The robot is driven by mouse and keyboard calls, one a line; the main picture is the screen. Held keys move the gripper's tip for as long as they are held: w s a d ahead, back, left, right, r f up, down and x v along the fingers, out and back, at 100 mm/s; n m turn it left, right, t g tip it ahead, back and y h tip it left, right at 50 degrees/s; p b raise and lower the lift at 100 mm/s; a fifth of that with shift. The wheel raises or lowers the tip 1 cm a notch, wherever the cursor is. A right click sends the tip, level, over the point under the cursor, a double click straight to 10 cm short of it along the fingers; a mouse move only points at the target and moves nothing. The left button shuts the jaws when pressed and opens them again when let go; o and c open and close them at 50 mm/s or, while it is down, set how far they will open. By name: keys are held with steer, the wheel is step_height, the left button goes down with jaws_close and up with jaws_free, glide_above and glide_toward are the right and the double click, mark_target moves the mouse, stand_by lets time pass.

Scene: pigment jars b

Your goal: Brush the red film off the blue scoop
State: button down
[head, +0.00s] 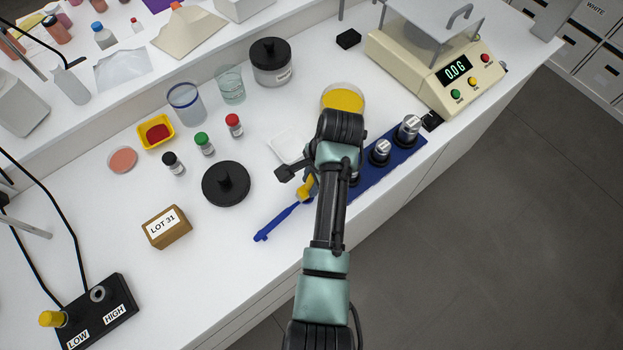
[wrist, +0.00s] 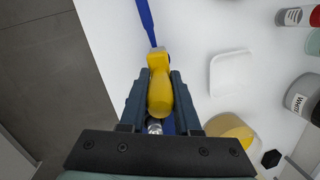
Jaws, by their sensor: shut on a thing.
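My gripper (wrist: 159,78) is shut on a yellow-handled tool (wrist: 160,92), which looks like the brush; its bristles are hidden. In the head view my gripper (head: 303,177) is low over the bench near its front edge, with a bit of the yellow tool (head: 307,187) showing. The blue scoop (head: 276,222) lies on the white bench, slanting down to the left from the yellow tool. It also shows beyond the fingers in the wrist view (wrist: 147,22). The tool's far end overlaps the scoop in the picture; I cannot tell whether they touch. I make out no red film.
A blue block of metal weights (head: 400,152) stands right of my arm. A white weighing boat (head: 284,146), a black lid (head: 226,184) and the LOT 31 box (head: 167,228) are nearby. A yellow tray (head: 146,140) with red powder is farther left. The balance (head: 420,75) stands back right.

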steer(key=shift+f, duration=0.25)
steer(key=shift+s+a+p, duration=0.2)
steer(key=shift+a+p, duration=0.05)
steer(key=shift+p, duration=0.15)
stand_by(0.3)
steer(key=shift+w+d, duration=0.1)
steer(key=shift+w+d, duration=0.1)
steer(key=shift+d, duration=0.05)
steer(key=shift+s+a+p, duration=0.25)
steer(key=shift+a+p, duration=0.05)
steer(key=shift+p, duration=0.2)
steer(key=shift+w+d, duration=0.1)
steer(key=shift+d, duration=0.05)
steer(key=shift+w+d, duration=0.15)
steer(key=shift+s+a+p, duration=0.25)
steer(key=shift+a+p, duration=0.05)
steer(key=shift+p, duration=0.2)
steer(key=shift+w+d, duration=0.1)
